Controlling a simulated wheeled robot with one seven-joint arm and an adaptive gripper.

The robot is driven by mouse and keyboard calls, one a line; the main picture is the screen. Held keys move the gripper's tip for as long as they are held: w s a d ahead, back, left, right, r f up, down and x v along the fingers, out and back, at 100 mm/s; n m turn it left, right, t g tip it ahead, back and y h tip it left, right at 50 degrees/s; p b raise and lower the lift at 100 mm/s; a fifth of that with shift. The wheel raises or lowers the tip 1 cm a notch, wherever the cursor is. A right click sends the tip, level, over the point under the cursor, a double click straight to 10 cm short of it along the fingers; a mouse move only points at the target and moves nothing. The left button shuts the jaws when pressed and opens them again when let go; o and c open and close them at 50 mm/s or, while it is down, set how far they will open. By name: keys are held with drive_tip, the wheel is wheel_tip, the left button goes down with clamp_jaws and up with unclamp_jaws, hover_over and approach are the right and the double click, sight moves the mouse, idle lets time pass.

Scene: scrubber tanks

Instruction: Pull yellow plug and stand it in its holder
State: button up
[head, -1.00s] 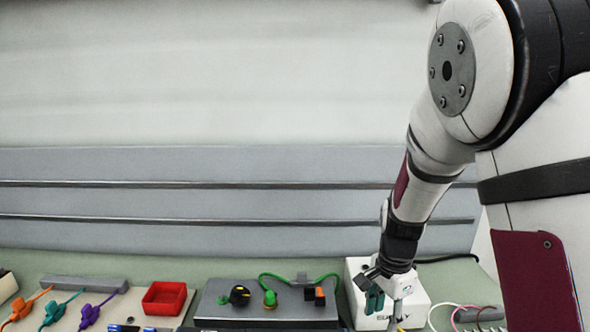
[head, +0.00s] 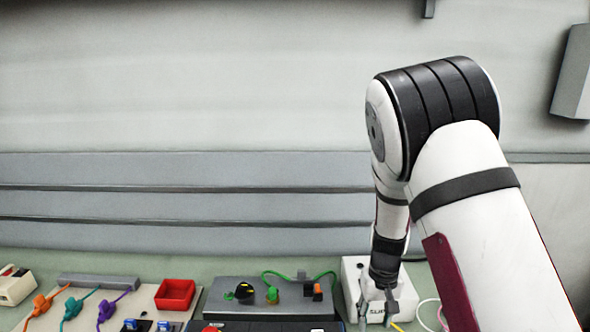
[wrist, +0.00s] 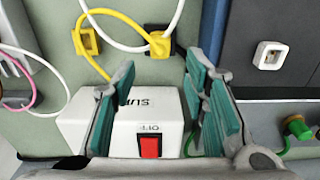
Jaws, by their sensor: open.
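The yellow plug (wrist: 158,45) is at the top middle of the wrist view, against a dark block, with a yellow cord running from it. A square yellow frame (wrist: 86,41), which looks like its holder, stands to its left. I cannot tell how deeply the plug is seated. My gripper (wrist: 158,72) is open and empty, with teal pads on either side of the view; the plug lies beyond the fingertips, apart from them. In the head view my gripper (head: 377,307) points down in front of the white supply box. The plug is not clearly visible there.
The white supply box (wrist: 125,118) with a red switch (wrist: 149,145) lies between my fingers in the wrist view. White and pink cables loop nearby. A grey panel (head: 235,291) with a green cable and a red tray (head: 175,294) stand left of my gripper.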

idle(0.3)
drive_tip(key=shift+f+b, duration=1.85)
drive_tip(key=shift+f, duration=2.7)
drive_tip(key=shift+c, duration=0.6)
clamp_jaws()
drive_tip(key=o, duration=0.7)
unclamp_jaws()
drive_tip(key=shift+o, duration=0.2)
wheel_tip(320, 180, up, 12)
